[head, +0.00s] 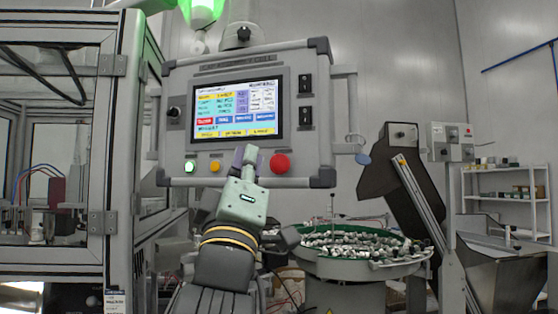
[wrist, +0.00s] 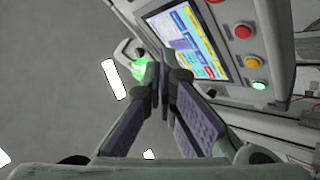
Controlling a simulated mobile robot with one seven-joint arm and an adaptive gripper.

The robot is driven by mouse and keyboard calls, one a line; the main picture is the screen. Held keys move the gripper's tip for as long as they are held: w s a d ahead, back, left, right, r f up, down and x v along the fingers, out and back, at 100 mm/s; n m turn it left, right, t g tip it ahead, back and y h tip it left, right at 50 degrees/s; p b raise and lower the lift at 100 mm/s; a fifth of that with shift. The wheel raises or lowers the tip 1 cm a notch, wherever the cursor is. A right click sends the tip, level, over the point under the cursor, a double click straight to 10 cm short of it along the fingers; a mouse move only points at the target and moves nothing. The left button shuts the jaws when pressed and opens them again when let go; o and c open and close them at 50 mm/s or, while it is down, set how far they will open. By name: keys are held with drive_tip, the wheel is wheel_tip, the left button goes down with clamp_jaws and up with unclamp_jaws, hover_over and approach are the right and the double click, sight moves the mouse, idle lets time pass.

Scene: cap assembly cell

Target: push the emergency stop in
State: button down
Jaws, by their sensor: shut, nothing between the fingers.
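The emergency stop is a red round button (head: 280,163) at the lower right of the control panel (head: 320,155). How far the fingertips are from the panel is unclear.
A yellow button (head: 215,166) and a lit green button (head: 190,167) sit left of the red one. Above them is a lit screen (head: 238,110), with black switches (head: 305,84) to its right. A bowl of small parts (head: 345,268) stands below right. A framed enclosure (head: 108,150) stands left.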

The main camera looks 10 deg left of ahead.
sight(270, 165)
drive_tip(key=w+p, duration=0.1)
drive_tip(key=w, duration=0.7)
drive_tip(key=shift+w+d, duration=0.25)
drive_tip(key=shift+w, duration=0.1)
drive_tip(key=shift+w, duration=0.15)
idle(1.3)
drive_tip(key=shift+w, duration=0.3)
drive_tip(key=shift+w+d, duration=0.1)
drive_tip(key=shift+w, duration=0.35)
idle(0.7)
drive_tip(key=shift+s, duration=0.85)
drive_tip(key=shift+s, duration=0.1)
